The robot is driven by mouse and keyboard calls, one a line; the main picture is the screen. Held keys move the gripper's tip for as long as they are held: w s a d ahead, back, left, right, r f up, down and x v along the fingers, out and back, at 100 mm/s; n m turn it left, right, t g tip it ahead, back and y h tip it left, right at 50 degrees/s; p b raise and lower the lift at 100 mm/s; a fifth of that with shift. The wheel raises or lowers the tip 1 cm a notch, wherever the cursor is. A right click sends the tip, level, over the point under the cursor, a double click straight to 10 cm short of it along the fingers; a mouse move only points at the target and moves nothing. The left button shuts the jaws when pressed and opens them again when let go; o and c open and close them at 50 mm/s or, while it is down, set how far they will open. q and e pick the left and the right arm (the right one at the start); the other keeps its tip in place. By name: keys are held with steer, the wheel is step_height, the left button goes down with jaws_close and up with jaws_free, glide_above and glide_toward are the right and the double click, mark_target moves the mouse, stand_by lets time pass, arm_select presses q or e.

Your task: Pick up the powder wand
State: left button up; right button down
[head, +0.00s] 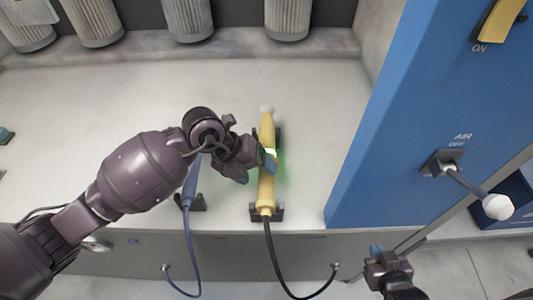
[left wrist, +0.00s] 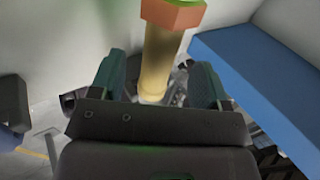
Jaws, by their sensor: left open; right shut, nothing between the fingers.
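The powder wand (head: 266,190) is a yellow rod with a pale tip and a black hose from its lower end. It lies in black cradles on the grey counter, with a green glow beside its middle. My left gripper (head: 268,160) is at the wand's middle, its fingers open. In the left wrist view the wand (left wrist: 157,60) runs between the two open fingers of the left gripper (left wrist: 160,85); I cannot tell whether they touch it. My right gripper (head: 377,252) is shut and empty at the lower right, away from the wand.
A blue wand (head: 190,185) with a blue hose stands in a holder left of the yellow one, partly behind my arm. A blue panel (head: 400,130) with an AIR lever (head: 470,185) rises at right. Ribbed grey cylinders (head: 188,18) line the back. The counter's right part is clear.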

mark_target(262, 175)
arm_select(q)
steer(key=x, duration=0.3)
steer(key=shift+d+f, duration=0.15)
steer(key=shift+f, duration=0.1)
steer(key=shift+c, duration=0.3)
